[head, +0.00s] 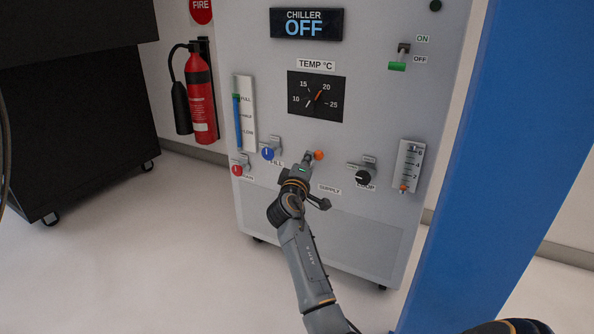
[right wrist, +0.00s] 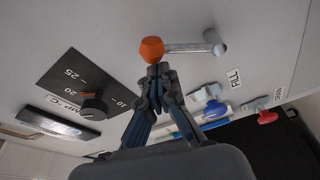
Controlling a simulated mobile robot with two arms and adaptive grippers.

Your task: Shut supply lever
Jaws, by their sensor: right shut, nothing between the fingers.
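The supply lever has an orange knob (head: 318,155) and stands on the front of the chiller panel, above the SUPPLY label (head: 330,189). In the right wrist view its grey arm (right wrist: 185,47) runs sideways from the pivot (right wrist: 213,42) to the orange knob (right wrist: 152,50). My right gripper (head: 305,166) is at the lever and partly hides it in the head view. In the right wrist view its shut, empty fingertips (right wrist: 158,70) are right at the knob; I cannot tell whether they touch it. My left gripper is not in view.
A blue FILL valve (head: 267,153), a red valve (head: 237,170) and a black LOOP valve (head: 362,177) flank the lever. The display (head: 306,24) reads CHILLER OFF. A blue column (head: 480,180) stands at the right. A fire extinguisher (head: 202,100) hangs left.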

